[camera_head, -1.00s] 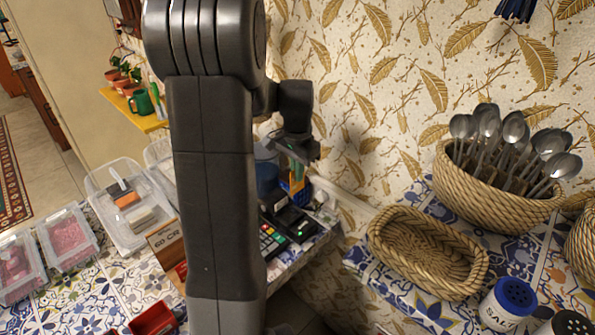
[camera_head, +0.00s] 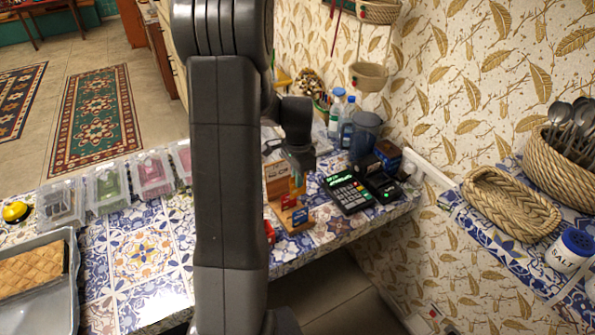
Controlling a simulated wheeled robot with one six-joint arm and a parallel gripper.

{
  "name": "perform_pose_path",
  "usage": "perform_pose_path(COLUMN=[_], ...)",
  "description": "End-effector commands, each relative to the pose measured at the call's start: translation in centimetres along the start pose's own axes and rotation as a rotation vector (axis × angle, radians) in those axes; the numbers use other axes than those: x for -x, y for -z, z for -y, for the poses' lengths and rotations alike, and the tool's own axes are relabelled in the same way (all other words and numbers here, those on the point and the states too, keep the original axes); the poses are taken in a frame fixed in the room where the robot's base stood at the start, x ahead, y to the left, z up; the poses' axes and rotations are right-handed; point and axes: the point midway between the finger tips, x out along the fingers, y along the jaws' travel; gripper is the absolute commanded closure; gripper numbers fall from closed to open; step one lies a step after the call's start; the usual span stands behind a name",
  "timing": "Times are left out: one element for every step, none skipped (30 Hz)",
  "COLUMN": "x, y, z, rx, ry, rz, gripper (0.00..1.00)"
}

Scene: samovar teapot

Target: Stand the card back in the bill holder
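My gripper (camera_head: 299,160) points down over the tiled counter, left of the card terminal, partly hidden behind my arm. A small teal and yellow piece (camera_head: 297,186) shows just under it. I cannot tell whether this is a card in its fingers or something behind them. A wooden stand (camera_head: 293,221) with small red and blue pieces on it sits below the gripper and may be the bill holder. An upright wooden board (camera_head: 277,180) stands behind it, partly hidden by my arm. The card cannot be picked out for certain.
The card terminal (camera_head: 348,193) lies right of the stand, near a blue jug (camera_head: 364,137) and bottles (camera_head: 336,113). Clear tubs (camera_head: 108,187) line the counter's left back. A grey tray (camera_head: 62,300) is front left. An oval basket (camera_head: 511,204) is on the right shelf.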

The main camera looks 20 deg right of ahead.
Motion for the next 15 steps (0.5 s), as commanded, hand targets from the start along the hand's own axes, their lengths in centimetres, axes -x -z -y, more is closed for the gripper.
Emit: perform_pose_path(x=[-0.1, -0.2, -0.3, -0.3, -0.4, -0.6, -0.7, -0.8, -1.0, -1.2, -1.4, -1.7, -1.9, -2.2, -2.5], y=[0.0, 0.0, 0.0, 0.0, 0.0, 0.0, 0.0, 0.0, 0.0, 0.0, 0.0, 0.0, 0.0, 0.0, 0.0], z=[0.0, -0.1, -0.1, -0.1, -0.1, -0.1, -0.1, -0.1, -0.1, -0.1, -0.1, -0.1, -0.1, -0.1, -0.1], rx=[-0.007, -0.010, -0.013, -0.014, -0.015, -0.015, -0.015, -0.015, -0.015, -0.015, -0.015, -0.015, -0.015, -0.014, -0.014], ry=[-0.001, -0.001, -0.001, -0.001, 0.000, 0.000, 0.000, 0.000, 0.000, -0.001, -0.001, -0.001, -0.001, -0.001, -0.001], rz=[0.000, 0.000, 0.000, 0.000, 0.000, 0.000, 0.000, 0.000, 0.000, 0.000, 0.000, 0.000, 0.000, 0.000, 0.001], gripper=[1.00, 1.00, 1.00, 1.00, 1.00, 1.00, 1.00, 1.00, 1.00, 1.00, 1.00, 1.00, 1.00, 1.00, 1.00])
